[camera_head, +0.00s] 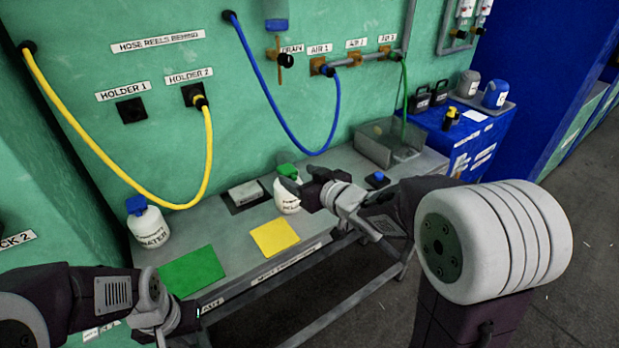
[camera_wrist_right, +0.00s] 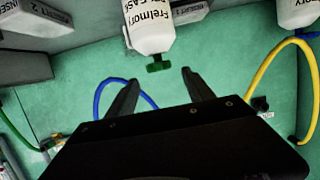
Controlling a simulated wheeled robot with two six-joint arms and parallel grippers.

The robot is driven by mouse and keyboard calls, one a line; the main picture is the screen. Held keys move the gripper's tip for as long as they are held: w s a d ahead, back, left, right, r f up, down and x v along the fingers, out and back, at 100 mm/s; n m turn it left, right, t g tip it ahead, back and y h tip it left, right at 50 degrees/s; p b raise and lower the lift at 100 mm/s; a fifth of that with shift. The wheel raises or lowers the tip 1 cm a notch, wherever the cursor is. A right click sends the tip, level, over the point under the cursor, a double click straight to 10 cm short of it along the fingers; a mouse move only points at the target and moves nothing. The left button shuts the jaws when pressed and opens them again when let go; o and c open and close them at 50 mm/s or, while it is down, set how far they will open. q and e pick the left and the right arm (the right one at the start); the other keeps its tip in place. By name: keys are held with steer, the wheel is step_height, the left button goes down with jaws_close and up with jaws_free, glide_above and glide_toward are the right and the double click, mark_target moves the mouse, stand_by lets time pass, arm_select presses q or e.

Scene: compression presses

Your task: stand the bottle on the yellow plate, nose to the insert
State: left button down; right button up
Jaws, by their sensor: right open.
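A white bottle (camera_head: 287,197) with a green nose stands upright on the grey bench, behind and right of the yellow plate (camera_head: 274,237). The plate lies bare. My right gripper (camera_head: 305,187) is open beside this bottle. In the right wrist view the bottle (camera_wrist_right: 152,35) hangs upside down in the picture, its green nose in line with the gap between the open fingers (camera_wrist_right: 160,82), with nothing gripped. A second white bottle (camera_head: 149,228) with a blue cap stands at the bench's left. My left gripper (camera_head: 197,316) is low at the left; its fingers are too unclear to read.
A green plate (camera_head: 192,271) lies left of the yellow one. A pale insert block (camera_head: 246,193) sits on a dark base behind. A clear bin (camera_head: 388,143) and a blue button (camera_head: 379,176) are further right. Yellow (camera_head: 209,150) and blue hoses (camera_head: 270,95) hang along the wall.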

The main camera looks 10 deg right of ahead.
steer(key=p+v, duration=0.1)
steer(key=v, duration=0.4)
steer(key=shift+s+r, duration=0.1)
steer(key=shift+s, duration=0.05)
steer(key=shift+d, duration=0.1)
